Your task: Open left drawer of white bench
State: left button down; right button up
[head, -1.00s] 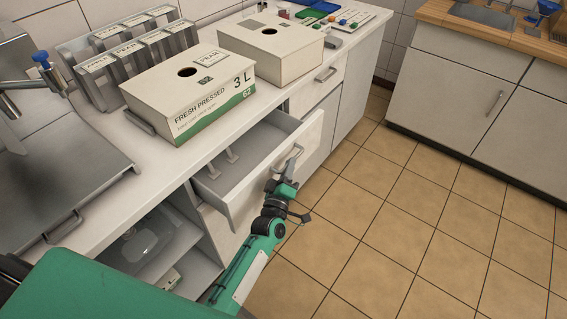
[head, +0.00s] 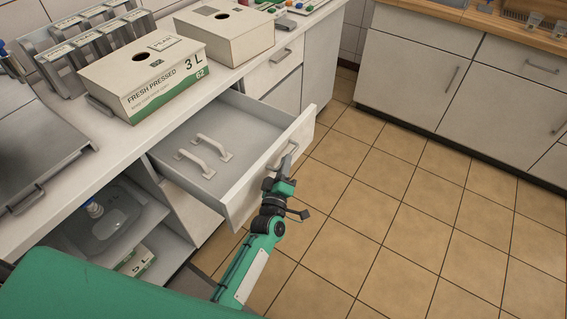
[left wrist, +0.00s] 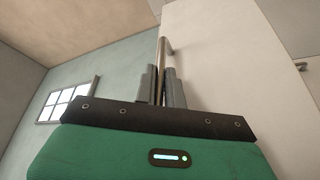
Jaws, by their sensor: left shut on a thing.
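The left drawer (head: 228,150) of the white bench (head: 135,140) is pulled well out, and its grey interior shows. Two pale handle-shaped pieces (head: 203,154) lie inside it. My left gripper (head: 285,165) is at the drawer front and shut on the drawer's bar handle (head: 283,153). In the left wrist view, the handle bar (left wrist: 161,70) stands between the two grey fingers of the left gripper (left wrist: 161,88). The right gripper is not in view.
Two white boxes, the nearer one marked 3 L (head: 145,78) and a plainer one (head: 224,32), stand on the bench top. Open shelves below hold a clear container (head: 105,228). The tiled floor (head: 390,190) is clear. White cabinets (head: 440,85) stand across it.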

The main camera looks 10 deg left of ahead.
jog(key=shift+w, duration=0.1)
pick_arm(q)
jog(key=c, duration=1.5)
grip_release()
